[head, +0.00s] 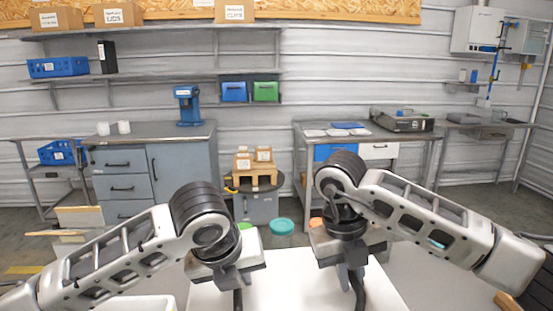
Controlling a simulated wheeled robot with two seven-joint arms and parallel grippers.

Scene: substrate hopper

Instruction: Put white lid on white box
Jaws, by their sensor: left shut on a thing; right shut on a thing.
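A flat white panel, which looks like the white lid (298,285), spans the bottom middle of the head view and is cut off by the lower edge. My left gripper (238,298) is over its left side and my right gripper (357,290) over its right side. Both are shut, apparently on the lid; the wrists and the frame edge hide most of the contact. A white rim at the bottom left (145,303) may be the white box; most of it is out of view.
A teal round container (282,226) stands just beyond the lid, with a green item (245,226) partly behind my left wrist and an orange one (316,222) by my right wrist. A light grey surface (430,285) shows at right. Cabinets and benches line the back wall.

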